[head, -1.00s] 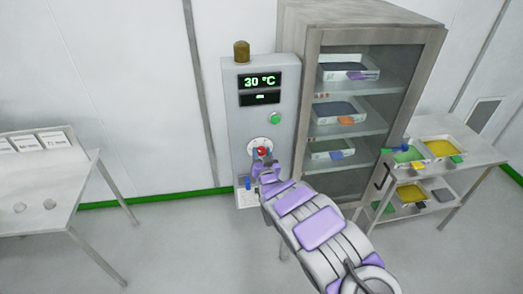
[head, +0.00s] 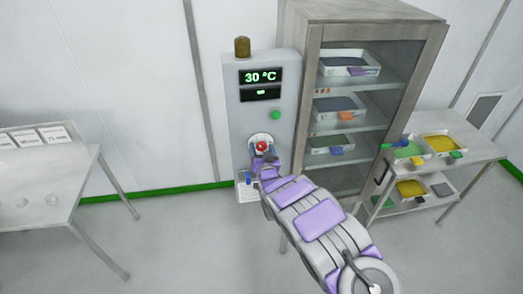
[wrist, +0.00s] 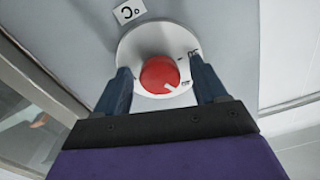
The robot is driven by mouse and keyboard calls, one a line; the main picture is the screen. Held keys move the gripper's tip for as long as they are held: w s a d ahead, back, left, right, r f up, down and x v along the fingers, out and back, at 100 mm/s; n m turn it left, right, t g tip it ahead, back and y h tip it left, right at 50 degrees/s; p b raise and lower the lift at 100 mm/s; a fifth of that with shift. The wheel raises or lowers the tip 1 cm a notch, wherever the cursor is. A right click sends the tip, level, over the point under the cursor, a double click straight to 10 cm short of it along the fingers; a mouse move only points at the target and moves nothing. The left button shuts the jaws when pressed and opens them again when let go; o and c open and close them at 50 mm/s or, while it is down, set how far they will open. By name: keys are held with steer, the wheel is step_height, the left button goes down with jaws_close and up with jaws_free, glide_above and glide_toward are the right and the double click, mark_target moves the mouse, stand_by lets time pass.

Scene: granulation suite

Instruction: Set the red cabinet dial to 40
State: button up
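The red dial (head: 261,146) sits on a pale round plate on the front of the grey control panel (head: 241,120). In the wrist view the red dial (wrist: 159,75) shows a white pointer mark at its lower right, near a scale label I cannot read clearly. My gripper (wrist: 160,88) is open, with its two dark fingers on either side of the dial and visible gaps between them and the knob. In the head view my gripper (head: 265,164) is just below the dial. The panel's upper display (head: 260,77) reads 30 °C.
A green button (head: 276,115) is above the dial. A glass-fronted cabinet (head: 312,70) with trays stands right of the panel. A trolley (head: 476,152) with coloured trays stands further right, and a steel table (head: 60,200) at left. Floor between is clear.

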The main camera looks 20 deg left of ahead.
steer(key=shift+d+r, duration=0.1)
steer(key=shift+s+d, duration=0.15)
steer(key=shift+s, duration=0.2)
steer(key=v, duration=1.6)
steer(key=shift+s, duration=0.25)
